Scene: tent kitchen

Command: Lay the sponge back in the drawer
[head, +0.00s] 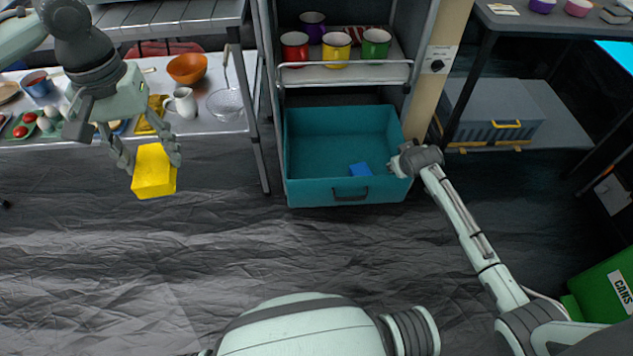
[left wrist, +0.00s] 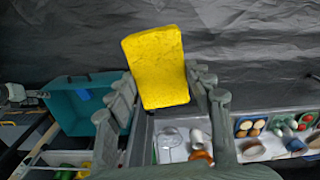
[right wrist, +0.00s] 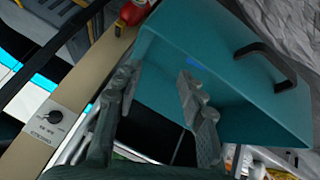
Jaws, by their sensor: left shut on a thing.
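A yellow sponge (head: 154,171) is held by my left gripper (head: 145,160), which is shut on it above the floor, left of the drawer. The sponge also fills the middle of the left wrist view (left wrist: 157,67), between the fingers. The teal drawer (head: 310,196) is pulled open under the shelf unit, with a dark handle on its front. A small blue block (head: 361,170) lies inside it near the front right. My right gripper (head: 405,163) is at the drawer's right front corner. In the right wrist view its fingers (right wrist: 160,90) are apart, with the drawer's wall close to them.
A shelf with several enamel mugs (head: 338,44) stands above the drawer. A table (head: 215,127) with a bowl, jug and strainer stands at the left. A grey toolbox (head: 495,112) sits at the right, a green crate (head: 603,285) at the lower right. Floor before the drawer is clear.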

